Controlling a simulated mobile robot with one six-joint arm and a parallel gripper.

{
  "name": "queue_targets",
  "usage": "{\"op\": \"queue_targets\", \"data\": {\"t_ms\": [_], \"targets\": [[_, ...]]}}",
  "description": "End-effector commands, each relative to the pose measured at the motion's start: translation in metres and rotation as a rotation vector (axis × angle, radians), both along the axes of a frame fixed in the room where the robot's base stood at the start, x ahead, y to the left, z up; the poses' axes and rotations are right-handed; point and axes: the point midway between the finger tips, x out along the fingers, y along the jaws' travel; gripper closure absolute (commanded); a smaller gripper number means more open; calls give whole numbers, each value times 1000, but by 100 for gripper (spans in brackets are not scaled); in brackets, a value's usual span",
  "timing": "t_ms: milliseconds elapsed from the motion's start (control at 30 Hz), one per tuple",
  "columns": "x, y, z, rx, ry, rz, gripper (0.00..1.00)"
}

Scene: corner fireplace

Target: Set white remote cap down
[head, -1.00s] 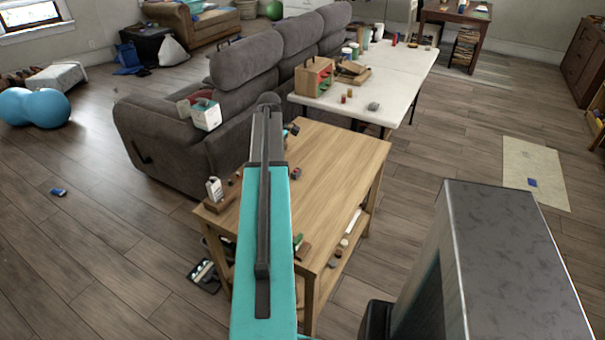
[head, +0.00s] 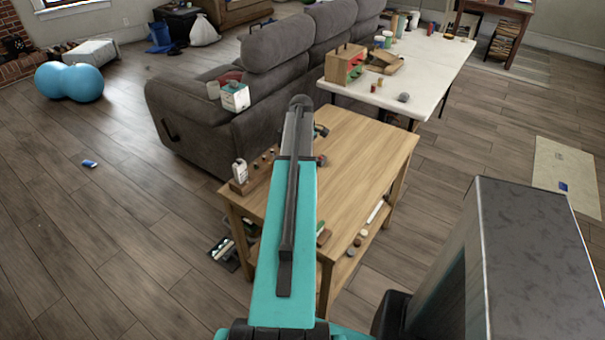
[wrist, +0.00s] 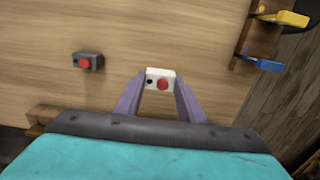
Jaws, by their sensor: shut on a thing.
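The white remote cap (wrist: 152,73), a small white block with a red round button and a dark spot, is held between the purple fingertips of my gripper (wrist: 160,82) in the wrist view. My gripper is shut on it over the wooden tabletop (wrist: 200,35). I cannot tell whether the cap touches the wood. A dark grey block with a red button (wrist: 88,61) is on the tabletop to the left. In the head view my arm covers part of the wooden table (head: 365,150), and the gripper and cap cannot be made out there.
A wooden rack (wrist: 262,38) with yellow and blue items is at the upper right in the wrist view. In the head view, a white bottle (head: 240,172) stands near the table's left edge. A grey sofa (head: 200,100) and white table (head: 430,70) are behind. The tabletop's right part is clear.

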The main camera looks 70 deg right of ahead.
Motion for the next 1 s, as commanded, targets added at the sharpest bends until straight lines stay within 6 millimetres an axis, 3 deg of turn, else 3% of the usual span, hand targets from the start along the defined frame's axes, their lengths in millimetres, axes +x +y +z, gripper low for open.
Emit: {"op": "queue_targets", "data": {"t_ms": [533, 1000], "targets": [[0, 0, -11, 0, 0, 0, 83], [0, 0, -45, 0, 0, 0, 83]]}}
